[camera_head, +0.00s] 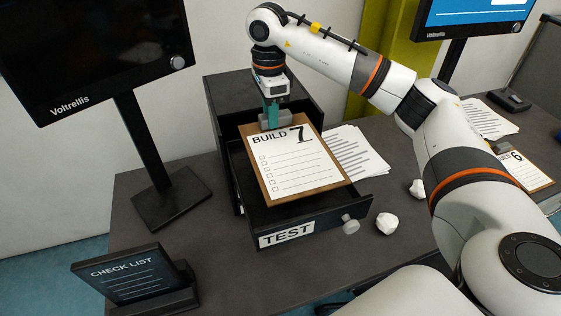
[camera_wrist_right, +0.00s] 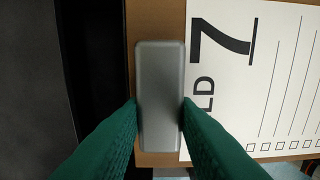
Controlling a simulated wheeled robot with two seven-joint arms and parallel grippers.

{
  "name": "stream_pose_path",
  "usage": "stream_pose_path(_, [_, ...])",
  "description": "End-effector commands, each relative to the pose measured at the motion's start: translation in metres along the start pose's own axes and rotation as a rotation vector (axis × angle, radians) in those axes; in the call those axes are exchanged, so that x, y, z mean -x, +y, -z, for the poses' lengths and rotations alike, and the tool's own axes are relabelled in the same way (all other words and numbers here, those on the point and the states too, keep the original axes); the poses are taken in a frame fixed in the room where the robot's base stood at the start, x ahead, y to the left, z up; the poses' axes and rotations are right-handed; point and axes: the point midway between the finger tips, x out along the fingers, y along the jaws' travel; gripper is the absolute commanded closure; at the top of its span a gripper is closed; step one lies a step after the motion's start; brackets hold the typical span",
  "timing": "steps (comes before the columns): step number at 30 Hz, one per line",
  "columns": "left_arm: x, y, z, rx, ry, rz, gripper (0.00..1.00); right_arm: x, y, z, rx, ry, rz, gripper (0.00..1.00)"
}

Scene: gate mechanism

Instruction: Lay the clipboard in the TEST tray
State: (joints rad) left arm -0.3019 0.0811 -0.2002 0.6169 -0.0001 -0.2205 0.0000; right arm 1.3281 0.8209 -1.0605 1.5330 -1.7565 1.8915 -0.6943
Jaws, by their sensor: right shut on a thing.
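The clipboard (camera_head: 300,168) is a brown board with a white "BUILD 7" sheet and a grey clip at its top edge. My right gripper (camera_head: 271,113) comes down from above and is shut on the grey clip (camera_wrist_right: 160,75), with a green finger on each side. The clipboard is over the pulled-out TEST tray (camera_head: 325,225), a black drawer with a "TEST" label and a round knob. The board covers most of the drawer's opening. I cannot tell whether its underside touches the tray floor. My left gripper is not in view.
White papers (camera_head: 352,152) lie right of the drawer. Crumpled paper balls (camera_head: 387,223) sit near the knob. A "CHECK LIST" stand (camera_head: 135,280) and a monitor (camera_head: 95,50) are on the left. Another clipboard marked 6 (camera_head: 525,170) lies at the right behind my arm.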

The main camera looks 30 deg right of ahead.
Motion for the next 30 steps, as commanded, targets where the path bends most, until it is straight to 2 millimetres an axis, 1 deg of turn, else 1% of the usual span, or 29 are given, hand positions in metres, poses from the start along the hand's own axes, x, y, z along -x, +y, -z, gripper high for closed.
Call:
stream_pose_path(1, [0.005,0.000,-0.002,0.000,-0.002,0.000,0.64,-0.008,-0.001,-0.001,0.000,-0.001,0.004,1.00])
stream_pose_path(4, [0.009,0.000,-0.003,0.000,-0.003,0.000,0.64,-0.025,-0.001,-0.001,0.000,-0.001,0.004,1.00])
stream_pose_path(6, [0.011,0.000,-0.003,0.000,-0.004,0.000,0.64,-0.034,0.000,0.000,0.000,0.000,0.002,1.00])
stream_pose_path(11, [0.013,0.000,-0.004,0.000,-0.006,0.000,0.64,-0.045,0.000,0.000,0.000,0.000,0.001,1.00])
stream_pose_path(18, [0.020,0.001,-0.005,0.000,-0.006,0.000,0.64,-0.075,-0.001,0.000,-0.001,0.000,0.001,1.00])
stream_pose_path(28, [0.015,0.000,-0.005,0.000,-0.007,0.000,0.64,-0.081,0.000,0.000,0.000,0.000,0.000,1.00])
stream_pose_path(29, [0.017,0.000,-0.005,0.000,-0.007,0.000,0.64,-0.080,0.000,0.000,0.000,0.000,0.000,0.68])
stream_pose_path(30, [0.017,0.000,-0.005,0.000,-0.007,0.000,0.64,-0.080,0.000,0.000,0.000,0.000,0.000,0.62])
